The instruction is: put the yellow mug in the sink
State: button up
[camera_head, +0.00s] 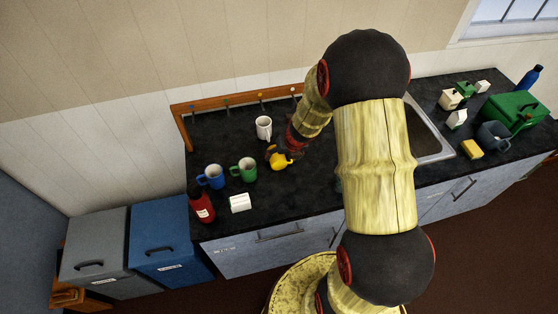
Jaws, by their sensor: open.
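The yellow mug (279,158) stands on the dark counter, left of my arm. My gripper (290,150) is right beside the mug, at its upper right, with its dark red fingers close to it. The gripper is open. I cannot tell whether the fingers touch the mug or are around it. The sink (430,140) is on the right of the counter, and my arm hides most of its basin; its right rim shows.
A white mug (263,127), a green mug (244,170) and a blue mug (212,176) stand near the yellow one. A wooden hook rail (235,99) runs behind. Several items crowd the right end.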

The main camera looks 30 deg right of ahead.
aim_at(279, 157)
jog(key=b+x, duration=0.1)
jog(key=x, duration=0.3)
jog(key=shift+w+f, duration=0.15)
jog(key=shift+f, duration=0.1)
jog(key=shift+c, duration=0.5)
jog(key=c, duration=1.5)
jog(key=shift+d+r, duration=0.1)
jog(key=shift+r, duration=0.5)
notch_tip(279, 157, up, 2)
jog(key=shift+r+p, duration=0.25)
jog(key=shift+p, duration=0.6)
jog(key=s+a+r+p, duration=0.1)
jog(key=s+r, duration=0.2)
jog(key=s, duration=0.1)
jog(key=s+a+r+p, duration=0.1)
jog(key=s+a+r, duration=0.1)
jog(key=s, duration=0.3)
jog(key=s+a+r+p, duration=0.1)
jog(key=s+r, duration=0.3)
jog(key=shift+s+a+r, duration=0.2)
jog(key=shift+s, duration=0.05)
